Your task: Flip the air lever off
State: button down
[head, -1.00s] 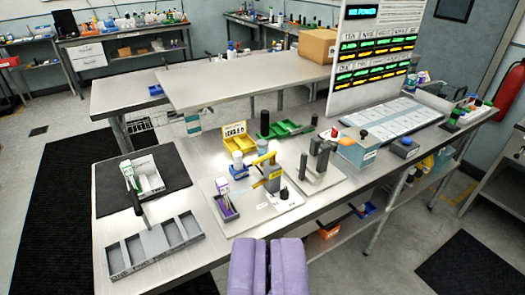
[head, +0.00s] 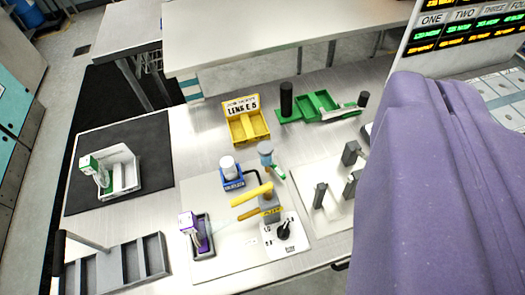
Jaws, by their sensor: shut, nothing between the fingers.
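A small white panel with a black lever (head: 284,230) on it stands at the front right of a pale plate (head: 230,257). It looks like the air lever, but its label is too small to read. The lever's off or on position cannot be told. Just behind it stands a grey and yellow press (head: 268,208) with a yellow handle.
A yellow bin (head: 240,125) and a green tray (head: 320,103) stand behind. A grey plate with dark posts (head: 322,198) lies to the right. A grey divided tray (head: 112,268) is front left.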

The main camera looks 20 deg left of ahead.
jog(key=w+a+f+n+g+y+p, duration=0.2)
jog(key=w+a+f+n+g+p, duration=0.35)
jog(key=w+p, duration=0.85)
jog(key=a+f+n+g+p, duration=0.1)
jog(key=a+f+g+p, duration=0.1)
jog(key=f, duration=0.4)
jog(key=a+f+n+g+p, duration=0.1)
jog(key=a+f+g+p, duration=0.1)
jog(key=a+f+p, duration=0.3)
jog(key=a+f+n+g+p, duration=0.1)
jog(key=a+f+g+p, duration=0.2)
jog(key=f+p, duration=0.3)
notch_tip(320, 180, down, 2)
jog(key=shift+s+a+f+y, duration=0.2)
jog(key=shift+s+a+y, duration=0.1)
jog(key=shift+y, duration=0.1)
jog(key=shift+f, duration=0.1)
